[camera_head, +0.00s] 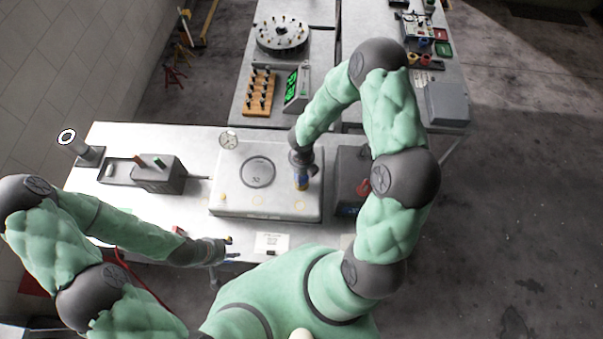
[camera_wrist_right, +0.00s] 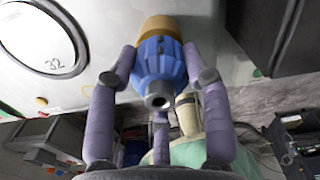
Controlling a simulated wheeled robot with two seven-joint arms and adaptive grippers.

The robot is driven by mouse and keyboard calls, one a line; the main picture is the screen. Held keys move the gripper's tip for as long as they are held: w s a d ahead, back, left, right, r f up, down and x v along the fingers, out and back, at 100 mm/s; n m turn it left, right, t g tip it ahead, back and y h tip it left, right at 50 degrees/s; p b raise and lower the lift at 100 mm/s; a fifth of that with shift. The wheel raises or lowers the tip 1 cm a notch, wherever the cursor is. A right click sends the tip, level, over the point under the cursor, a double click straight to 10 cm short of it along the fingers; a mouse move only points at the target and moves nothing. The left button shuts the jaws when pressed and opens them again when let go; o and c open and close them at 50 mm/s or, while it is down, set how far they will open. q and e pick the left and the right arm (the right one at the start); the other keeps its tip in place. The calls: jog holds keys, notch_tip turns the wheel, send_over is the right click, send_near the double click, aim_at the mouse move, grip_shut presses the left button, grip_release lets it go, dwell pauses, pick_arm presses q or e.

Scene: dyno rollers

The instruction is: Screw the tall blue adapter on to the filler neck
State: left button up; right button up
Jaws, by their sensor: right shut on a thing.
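The tall blue adapter (camera_head: 301,183) is on the right side of the pale tank top (camera_head: 225,203). In the right wrist view the adapter (camera_wrist_right: 160,70) shows its ribbed blue body and a dark hole in its near end. A tan collar (camera_wrist_right: 159,27) lies at its far end, against the tank; I cannot tell whether this is the filler neck or how far the two are engaged. My right gripper (camera_wrist_right: 160,72) is shut on the adapter, fingers around its sides. My left gripper (camera_head: 226,262) is empty and open, near the table's front edge.
A round lid (camera_head: 257,172) and a gauge (camera_head: 228,139) are on the tank. A dark box (camera_head: 351,165) with a red part stands close to its right. A grey vise-like block (camera_head: 158,175) stands left. A paper card (camera_head: 272,243) lies in front.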

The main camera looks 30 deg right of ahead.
aim_at(241, 260)
pick_arm(q)
jog(key=shift+f, duration=0.3)
pick_arm(e)
jog(key=shift+f, duration=0.4)
pick_arm(q)
jog(key=shift+b, duration=0.3)
